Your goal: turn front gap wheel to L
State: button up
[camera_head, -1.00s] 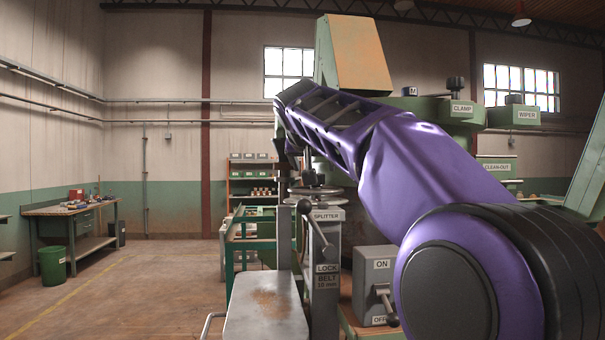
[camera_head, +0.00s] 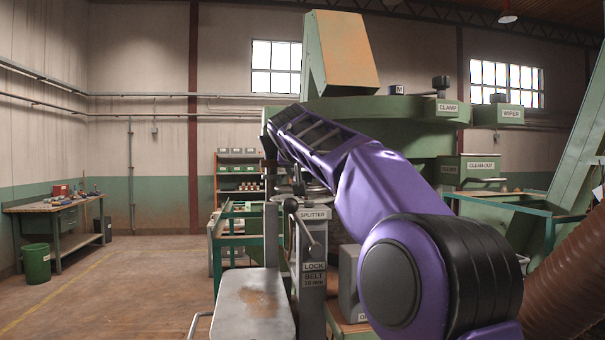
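A black-knobbed lever (camera_head: 304,222) is on the post. A grey round wheel edge (camera_head: 316,187) shows just above the SPLITTER label, mostly covered by my purple arm. I see no L mark or wheel pointer. My arm reaches from the lower right up and left, and its dark wrist end (camera_head: 268,146) bends down left of the wheel. The fingers are too hidden to tell open from shut, or whether they touch the wheel.
A grey metal tray (camera_head: 252,305) juts out in front of the post. The ON/OFF box (camera_head: 348,285) is mostly behind my arm. A brown ribbed hose (camera_head: 570,275) is at right.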

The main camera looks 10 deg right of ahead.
grip_shut()
jog(key=shift+d+n+y, duration=0.1)
jog(key=shift+n+y, duration=0.3)
jog(key=shift+y, duration=0.1)
jog(key=n+y, duration=0.2)
jog(key=shift+d+y, duration=0.1)
jog(key=shift+y, duration=0.3)
jog(key=shift+n+y, duration=1.7)
jog(key=shift+y, duration=0.1)
jog(key=shift+a, duration=0.2)
jog(key=o, duration=0.7)
grip_release()
